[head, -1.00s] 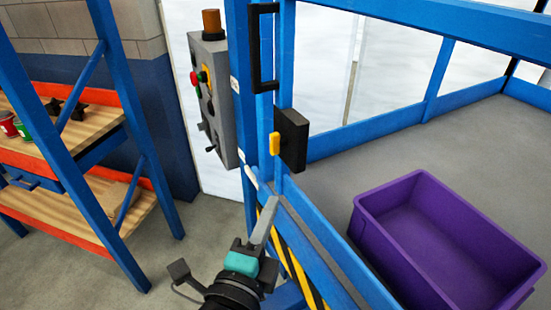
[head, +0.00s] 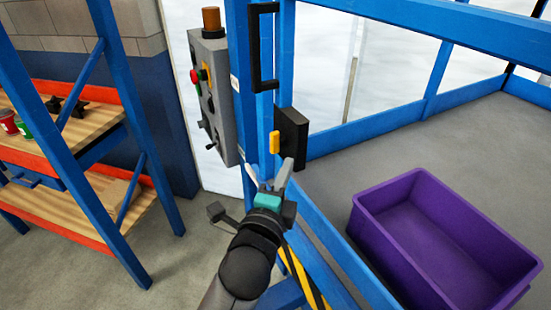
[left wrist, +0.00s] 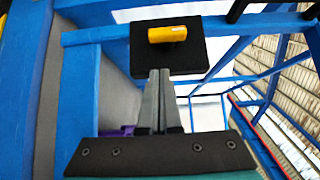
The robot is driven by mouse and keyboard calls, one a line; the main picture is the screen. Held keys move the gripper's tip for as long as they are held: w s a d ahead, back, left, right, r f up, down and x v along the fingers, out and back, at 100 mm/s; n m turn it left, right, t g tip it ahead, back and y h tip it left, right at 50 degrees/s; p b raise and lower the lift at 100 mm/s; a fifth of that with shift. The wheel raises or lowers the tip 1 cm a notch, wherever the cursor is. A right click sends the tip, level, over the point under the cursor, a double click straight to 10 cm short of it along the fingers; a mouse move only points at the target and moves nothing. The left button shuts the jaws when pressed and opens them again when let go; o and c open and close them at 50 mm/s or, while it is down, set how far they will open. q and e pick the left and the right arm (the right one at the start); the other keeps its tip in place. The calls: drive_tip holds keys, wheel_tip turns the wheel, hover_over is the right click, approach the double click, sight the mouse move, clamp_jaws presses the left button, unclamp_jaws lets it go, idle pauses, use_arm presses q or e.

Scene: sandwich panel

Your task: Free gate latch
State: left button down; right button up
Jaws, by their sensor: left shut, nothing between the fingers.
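The gate latch is a black box (head: 292,138) with a yellow knob (head: 275,143), mounted on the blue gate frame in the head view. In the left wrist view the black box (left wrist: 190,55) and yellow knob (left wrist: 167,34) are straight beyond the fingertips. My left gripper (head: 285,170) is just below the latch box; its fingers (left wrist: 159,75) are together and empty. The tips look close to the box's lower edge; I cannot tell whether they touch. The knob is above them. My right gripper is not in view.
A black handle (head: 263,85) is on the gate above the latch. A grey control box (head: 212,90) with buttons is at the left of the post. A purple bin (head: 440,240) stands beyond the fence. A blue and orange shelf (head: 80,135) is at left.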

sight(279, 141)
use_arm(q)
drive_tip(key=w+a, duration=0.2)
drive_tip(key=w, duration=0.1)
drive_tip(key=shift+w, duration=0.15)
drive_tip(key=shift+f, duration=0.1)
drive_tip(key=shift+f+m+b, duration=0.1)
drive_tip(key=shift+m+b, duration=0.2)
drive_tip(key=shift+b, duration=0.2)
drive_tip(key=shift+w+t, duration=0.1)
drive_tip(key=shift+t, duration=0.2)
